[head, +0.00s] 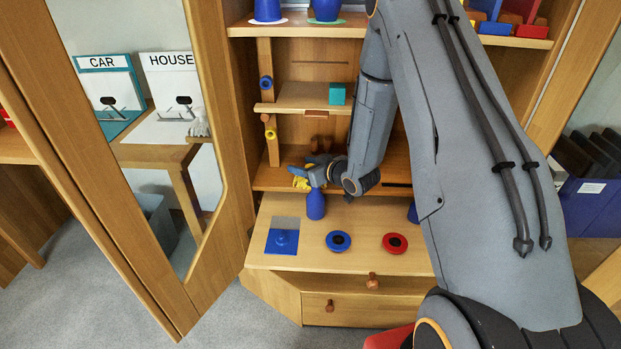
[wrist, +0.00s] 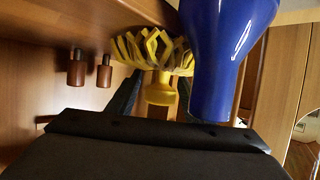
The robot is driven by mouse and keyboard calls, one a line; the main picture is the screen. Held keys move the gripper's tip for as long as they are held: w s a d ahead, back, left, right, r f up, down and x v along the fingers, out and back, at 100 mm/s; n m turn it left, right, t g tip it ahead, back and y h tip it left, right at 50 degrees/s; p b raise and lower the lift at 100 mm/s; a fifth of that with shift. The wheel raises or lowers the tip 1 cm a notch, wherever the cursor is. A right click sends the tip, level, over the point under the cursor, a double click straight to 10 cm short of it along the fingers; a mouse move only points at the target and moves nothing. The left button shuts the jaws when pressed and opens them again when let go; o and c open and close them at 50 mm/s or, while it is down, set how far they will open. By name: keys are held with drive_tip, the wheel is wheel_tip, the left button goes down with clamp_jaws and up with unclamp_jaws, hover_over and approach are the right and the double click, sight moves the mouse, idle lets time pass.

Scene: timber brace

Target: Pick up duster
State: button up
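The duster is yellow, with a crown of looped strips and a short knobbed handle. It shows in the wrist view (wrist: 160,90) and, small and partly hidden, in the head view (head: 300,183). My gripper (head: 309,172) is at the lower shelf of the cabinet. In the wrist view its two dark fingers (wrist: 155,97) stand on either side of the handle knob, with a visible gap at the left. The fingers look open, and the right fingertip is partly hidden.
A blue bottle-shaped object (head: 316,205) stands close by; it looms right of the duster in the wrist view (wrist: 228,50). Two brown pegs (wrist: 89,70) are at the left. The front board holds a blue square (head: 283,241), a blue disc (head: 338,241) and a red disc (head: 395,243).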

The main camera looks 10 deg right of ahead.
drive_tip(key=c, duration=1)
drive_tip(key=shift+r, duration=0.15)
drive_tip(key=shift+s+d+r, duration=0.1)
drive_tip(key=shift+r, duration=0.15)
wheel_tip(320, 180, up, 6)
drive_tip(key=shift+r, duration=0.1)
drive_tip(key=s+d, duration=0.3)
drive_tip(key=s, duration=0.3)
drive_tip(key=s+d, duration=0.3)
drive_tip(key=s, duration=0.2)
drive_tip(key=s+d, duration=0.3)
drive_tip(key=s, duration=0.3)
drive_tip(key=shift+s, duration=0.3)
